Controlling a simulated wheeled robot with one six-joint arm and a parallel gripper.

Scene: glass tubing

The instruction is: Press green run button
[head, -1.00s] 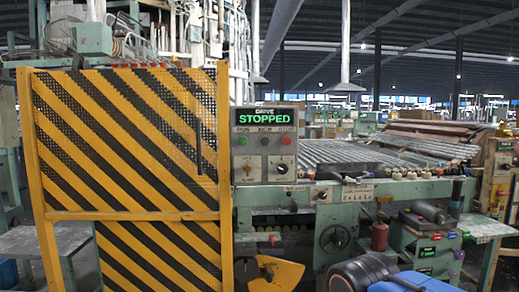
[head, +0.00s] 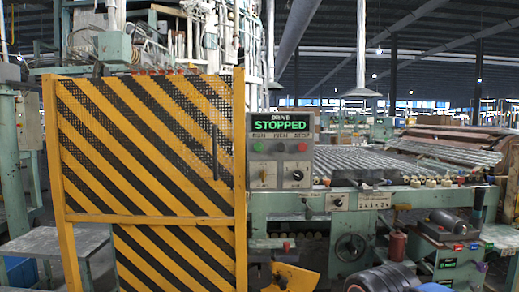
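The control panel (head: 281,165) stands upright at the middle of the head view, just right of the striped gate. The green run button (head: 257,147) is the leftmost of three in a row under a RUN label. A dull grey button (head: 280,147) is in the middle and a red button (head: 302,146) on the right. Nothing covers the green button. My gripper is not in view, so its place relative to the button cannot be told.
A yellow-black striped gate (head: 150,150) fills the left side. Below the buttons is a black rotary knob (head: 297,175). Glass tubes (head: 390,162) lie on the machine bed to the right. A handwheel (head: 350,247) and a dark rounded, ribbed thing (head: 385,279) are low in front.

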